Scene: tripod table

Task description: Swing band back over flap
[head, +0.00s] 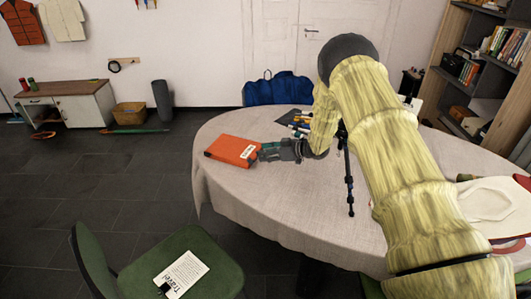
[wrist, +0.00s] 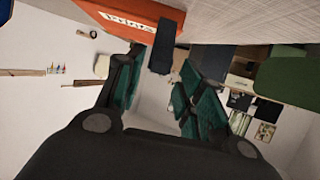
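An orange case (head: 230,151) with a white label lies near the left edge of the round table. In the wrist view the orange case (wrist: 125,12) shows at the top, with its label reading "Prints". A dark, strap-like strip (wrist: 165,45) sticks out from the case towards the space between my fingertips; I cannot tell whether it is the band or part of the flap. My gripper (head: 264,151) is just right of the case. In the wrist view its teal-padded fingers (wrist: 157,75) stand apart, with no clear grip on anything. The flap cannot be made out.
The cloth-covered table (head: 285,205) has clear room at front left. A blue bag (head: 279,89) is behind the table. A green chair (head: 215,268) bears a "Travel" pad (head: 184,272).

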